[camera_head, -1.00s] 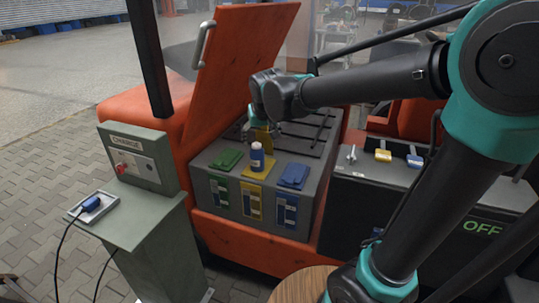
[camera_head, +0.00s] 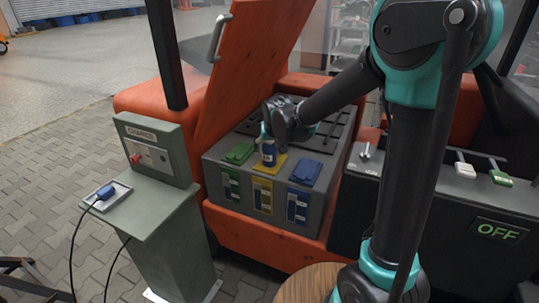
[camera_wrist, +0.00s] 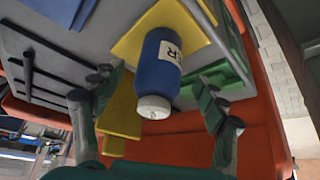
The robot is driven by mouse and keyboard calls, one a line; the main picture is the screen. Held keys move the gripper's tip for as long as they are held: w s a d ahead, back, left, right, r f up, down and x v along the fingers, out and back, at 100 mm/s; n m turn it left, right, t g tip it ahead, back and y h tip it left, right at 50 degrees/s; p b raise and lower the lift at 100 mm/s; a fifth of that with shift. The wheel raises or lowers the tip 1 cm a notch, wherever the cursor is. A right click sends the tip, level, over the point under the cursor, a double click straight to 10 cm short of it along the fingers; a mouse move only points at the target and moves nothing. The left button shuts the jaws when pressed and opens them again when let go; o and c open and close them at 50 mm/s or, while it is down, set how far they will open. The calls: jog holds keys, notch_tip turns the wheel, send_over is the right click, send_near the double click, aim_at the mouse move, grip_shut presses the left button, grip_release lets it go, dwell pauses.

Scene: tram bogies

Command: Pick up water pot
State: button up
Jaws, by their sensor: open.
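The water pot is a blue bottle (camera_head: 268,152) with a white label. It stands upright on a yellow pad (camera_head: 279,164) on top of a grey battery box. In the wrist view the bottle (camera_wrist: 158,62) shows with its white cap toward me and part of the label, ending in "ER". My gripper (camera_head: 281,122) is at the bottle's top end. In the wrist view the open fingers (camera_wrist: 157,95) lie on either side of the bottle, with gaps, not closed on it. The gripper partly hides the bottle's top in the head view.
Green (camera_head: 239,153) and blue (camera_head: 305,172) caps flank the bottle on the grey box (camera_head: 225,170). A raised orange lid (camera_head: 240,75) stands behind to the left. A charge post (camera_head: 155,150) is at left.

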aim_at(270, 154)
jog(key=shift+x, duration=2.5)
jog(key=c, duration=1.5)
jog(key=shift+o, duration=0.2)
